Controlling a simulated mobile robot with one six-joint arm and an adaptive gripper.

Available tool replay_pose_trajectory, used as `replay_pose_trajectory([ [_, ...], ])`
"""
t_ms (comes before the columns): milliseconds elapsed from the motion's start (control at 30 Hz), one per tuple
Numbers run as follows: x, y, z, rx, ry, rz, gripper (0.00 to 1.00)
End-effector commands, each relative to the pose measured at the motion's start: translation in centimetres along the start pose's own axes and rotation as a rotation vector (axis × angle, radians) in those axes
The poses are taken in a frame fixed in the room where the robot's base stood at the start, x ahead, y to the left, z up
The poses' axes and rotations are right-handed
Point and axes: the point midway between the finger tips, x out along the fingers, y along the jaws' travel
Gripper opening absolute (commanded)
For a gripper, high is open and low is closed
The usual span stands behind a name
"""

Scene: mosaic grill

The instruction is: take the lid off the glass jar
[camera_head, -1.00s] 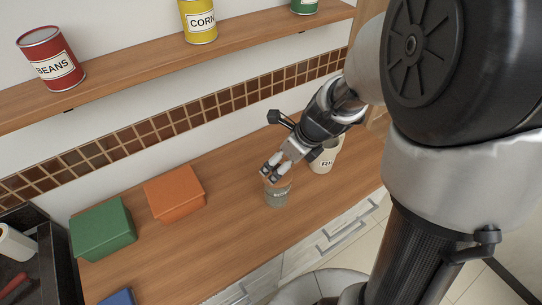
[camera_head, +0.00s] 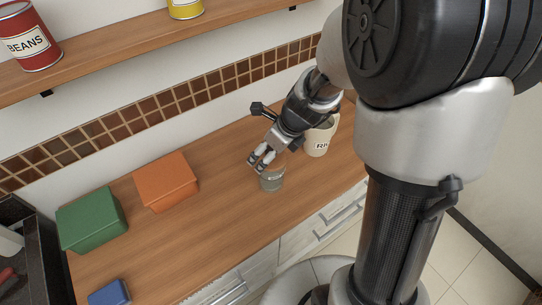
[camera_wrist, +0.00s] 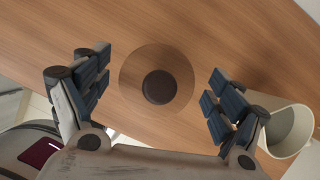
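The glass jar (camera_head: 271,181) stands upright on the wooden counter. It is clear, and its lid is hard to make out in the head view. From above, the wrist view shows a round see-through disc with a dark round middle (camera_wrist: 158,87), which looks like the lid and its knob. My gripper (camera_head: 261,160) is just above the jar, pointing down at it. In the wrist view its fingers (camera_wrist: 160,88) are wide apart on either side of the disc, with gaps and nothing between them gripped.
An orange box (camera_head: 166,182), a green box (camera_head: 92,221) and a blue box (camera_head: 109,293) are to the left. A shelf (camera_head: 110,48) with cans runs above.

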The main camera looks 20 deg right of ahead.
Motion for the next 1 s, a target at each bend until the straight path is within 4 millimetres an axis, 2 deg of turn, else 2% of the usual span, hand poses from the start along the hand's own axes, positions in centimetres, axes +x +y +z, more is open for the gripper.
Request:
replay_pose_trajectory([
  [67, 0.0, 0.0, 0.0, 0.000, 0.000, 0.000, 0.77],
  [467, 0.0, 0.0, 0.0, 0.000, 0.000, 0.000, 0.51],
  [733, -0.3, 0.0, 0.1, -0.001, 0.000, 0.000, 0.51],
  [867, -1.8, 0.0, 0.8, 0.000, -0.002, 0.000, 0.51],
  [1000, -5.0, -0.1, 2.1, -0.003, -0.004, -0.003, 0.51],
])
